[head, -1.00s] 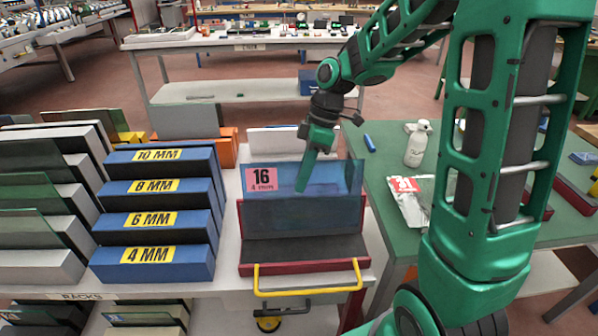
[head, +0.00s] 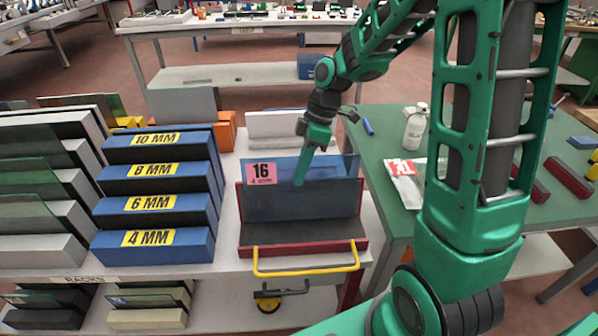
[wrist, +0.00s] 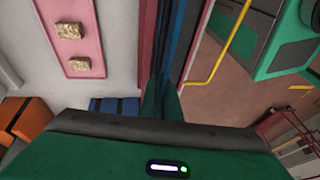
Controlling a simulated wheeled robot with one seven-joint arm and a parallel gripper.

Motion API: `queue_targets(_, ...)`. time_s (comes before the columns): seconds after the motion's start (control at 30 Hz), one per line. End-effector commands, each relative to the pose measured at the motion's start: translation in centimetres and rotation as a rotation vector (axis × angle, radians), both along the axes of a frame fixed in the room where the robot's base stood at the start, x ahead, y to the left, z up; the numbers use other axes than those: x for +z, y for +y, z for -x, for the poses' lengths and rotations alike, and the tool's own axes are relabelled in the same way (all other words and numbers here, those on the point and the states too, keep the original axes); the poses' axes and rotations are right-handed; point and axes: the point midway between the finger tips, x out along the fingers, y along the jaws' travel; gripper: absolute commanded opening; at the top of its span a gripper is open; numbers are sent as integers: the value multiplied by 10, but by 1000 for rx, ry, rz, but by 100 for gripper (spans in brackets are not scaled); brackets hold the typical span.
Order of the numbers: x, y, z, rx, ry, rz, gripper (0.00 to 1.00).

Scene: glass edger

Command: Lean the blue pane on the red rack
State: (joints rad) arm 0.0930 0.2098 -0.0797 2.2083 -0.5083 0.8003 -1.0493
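The blue pane (head: 325,168) is a see-through sheet with a pink "16" label at its left. It stands nearly upright at the dark red rack (head: 242,225), its top above the rack's backboard. In the wrist view the pane (wrist: 176,35) shows almost edge-on as a thin blue strip. My gripper (head: 299,182) points down over the middle of the pane. In the wrist view my gripper (wrist: 163,100) has its fingers close together on the pane's edge. I cannot tell whether the pane's lower edge touches the rack's base.
A yellow handle (head: 306,272) runs along the rack's front. Blue blocks labelled in millimetres (head: 152,240) stand close on the left. A green table (head: 380,190) with a white bottle (head: 415,128) and a bag (head: 405,185) is on the right. A white block (head: 280,124) stands behind.

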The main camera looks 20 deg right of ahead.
Motion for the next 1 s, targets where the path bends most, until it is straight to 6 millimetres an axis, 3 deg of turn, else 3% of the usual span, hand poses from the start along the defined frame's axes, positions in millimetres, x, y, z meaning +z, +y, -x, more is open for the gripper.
queue_targets(0.03,-8,0,5,-5,21,3,0)
queue_targets(0.43,-10,-1,3,-6,24,3,0)
queue_targets(0.5,-10,-1,3,-6,24,3,20)
queue_targets(0.53,-10,-1,3,-6,24,3,24)
queue_targets(1.0,-16,-3,-5,-10,34,4,25)
